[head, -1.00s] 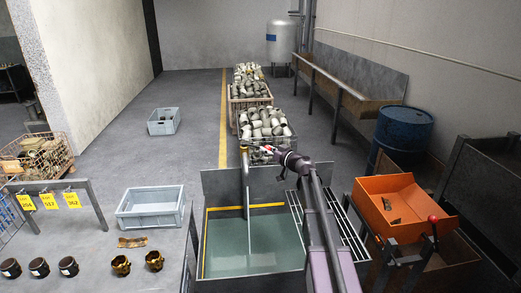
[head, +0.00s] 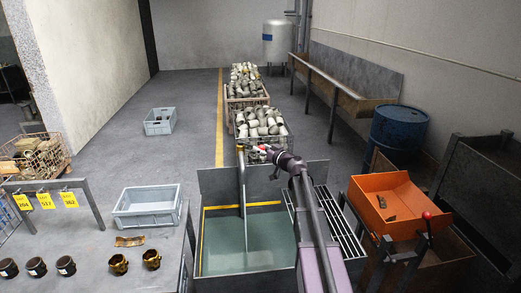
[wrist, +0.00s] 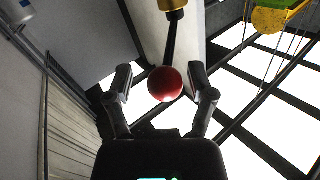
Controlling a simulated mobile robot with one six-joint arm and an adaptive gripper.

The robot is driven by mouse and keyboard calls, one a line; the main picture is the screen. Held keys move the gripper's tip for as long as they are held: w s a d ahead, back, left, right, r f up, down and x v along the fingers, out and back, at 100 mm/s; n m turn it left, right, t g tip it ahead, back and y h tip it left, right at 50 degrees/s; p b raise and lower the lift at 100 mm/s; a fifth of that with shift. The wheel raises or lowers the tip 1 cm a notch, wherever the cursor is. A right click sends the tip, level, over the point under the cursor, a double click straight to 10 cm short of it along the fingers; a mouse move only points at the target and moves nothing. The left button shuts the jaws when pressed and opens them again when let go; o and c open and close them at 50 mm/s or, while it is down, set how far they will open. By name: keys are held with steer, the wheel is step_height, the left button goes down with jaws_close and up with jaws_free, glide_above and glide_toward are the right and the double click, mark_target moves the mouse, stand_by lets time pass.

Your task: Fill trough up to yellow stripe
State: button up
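A standing pipe (head: 242,178) at the back wall carries a brass valve (wrist: 172,6) with a dark lever ending in a red ball knob (wrist: 165,84). My gripper (wrist: 162,88) is open, its fingers apart on either side of the knob, with gaps visible; I cannot tell whether the knob lies fully between them. In the head view my gripper (head: 263,153) is small near the pipe top.
A slatted rack (head: 338,235) and an orange tray (head: 385,205) stand right of the trough. A grey crate (head: 148,205) and several dark and brown rings sit on the table at left. Wire bins of metal parts (head: 262,128) stand behind the trough.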

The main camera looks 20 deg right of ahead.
steer(key=shift+s, duration=0.15)
steer(key=shift+s+d, duration=0.25)
steer(key=shift+s, duration=0.3)
steer(key=v, duration=1)
steer(key=shift+s, duration=0.3)
steer(key=shift+d, duration=0.1)
